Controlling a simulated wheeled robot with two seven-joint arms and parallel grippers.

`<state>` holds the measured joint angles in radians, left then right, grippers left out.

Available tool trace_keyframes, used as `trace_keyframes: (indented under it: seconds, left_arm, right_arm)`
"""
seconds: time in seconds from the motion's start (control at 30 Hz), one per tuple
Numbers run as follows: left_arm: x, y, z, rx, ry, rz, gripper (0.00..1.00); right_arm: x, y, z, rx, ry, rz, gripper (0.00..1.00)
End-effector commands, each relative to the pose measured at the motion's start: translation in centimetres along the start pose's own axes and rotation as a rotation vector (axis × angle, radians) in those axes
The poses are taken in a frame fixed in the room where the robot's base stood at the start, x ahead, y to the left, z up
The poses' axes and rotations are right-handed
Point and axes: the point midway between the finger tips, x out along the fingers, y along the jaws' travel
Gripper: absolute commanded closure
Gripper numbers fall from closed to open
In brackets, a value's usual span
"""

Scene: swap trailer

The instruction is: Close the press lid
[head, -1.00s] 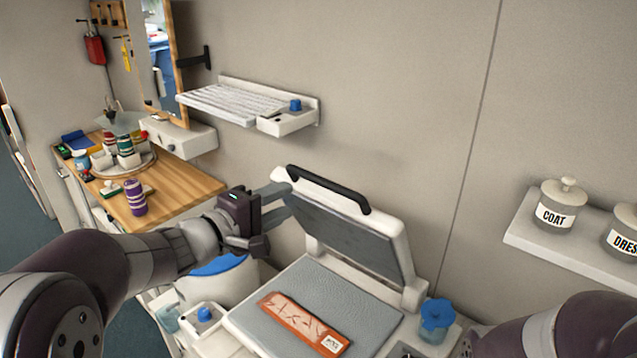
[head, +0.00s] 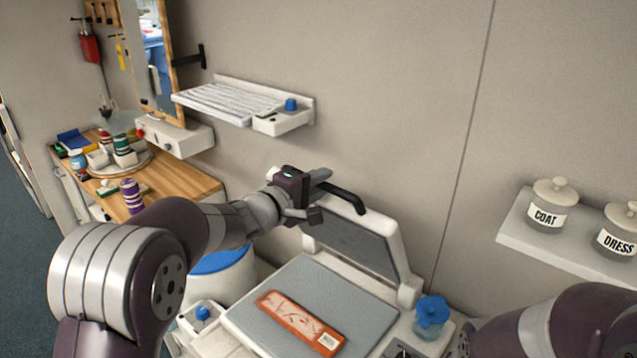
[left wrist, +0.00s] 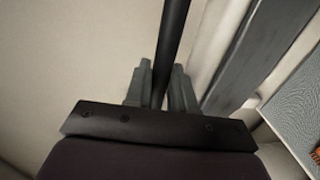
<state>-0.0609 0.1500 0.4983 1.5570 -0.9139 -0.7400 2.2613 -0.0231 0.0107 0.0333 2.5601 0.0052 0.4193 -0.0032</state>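The press (head: 380,254) stands against the wall with its lid tilted up and open, the hinge at the back. The lid has a black handle (head: 347,198) along its top edge. My left gripper (head: 324,180) is at the left part of this handle. In the left wrist view the black handle bar (left wrist: 172,40) runs between the two close-set fingers (left wrist: 163,82). Whether they clamp it is unclear. An orange packet (head: 300,322) lies on the grey lower plate of the press (head: 340,288). My right gripper is out of view.
A wall shelf (head: 240,103) hangs above left, and a jar shelf (head: 530,228) at right. A wooden counter (head: 180,178) holds several small items.

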Motion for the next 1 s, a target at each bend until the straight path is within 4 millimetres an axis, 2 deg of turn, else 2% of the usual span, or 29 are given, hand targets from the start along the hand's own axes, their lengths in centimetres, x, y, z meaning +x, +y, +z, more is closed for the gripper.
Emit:
trace_keyframes:
  seconds: [0.03,0.07,0.27,0.43,0.63,0.8,1.0]
  left_arm:
    - [0.0,0.0,0.0,0.000,0.000,-0.001,0.95]
    - [0.0,0.0,0.0,0.000,0.000,-0.001,1.00]
    - [-0.2,-0.3,0.0,0.000,0.000,0.003,1.00]
    - [-1.5,-1.8,0.0,-0.001,0.002,0.045,1.00]
    - [-5.0,-4.9,-0.1,-0.001,0.005,0.124,1.00]
    - [-8.3,-8.2,0.0,-0.004,0.004,0.120,1.00]
    - [-11.3,-12.6,0.0,-0.003,0.004,0.121,1.00]
  right_arm:
    - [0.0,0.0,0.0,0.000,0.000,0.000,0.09]
    - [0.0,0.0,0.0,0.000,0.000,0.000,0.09]
    - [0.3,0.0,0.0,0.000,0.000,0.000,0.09]
    - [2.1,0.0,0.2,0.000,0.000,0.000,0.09]
    - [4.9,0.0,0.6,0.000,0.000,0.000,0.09]
    - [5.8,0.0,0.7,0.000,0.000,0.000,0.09]
    - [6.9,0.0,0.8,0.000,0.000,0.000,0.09]
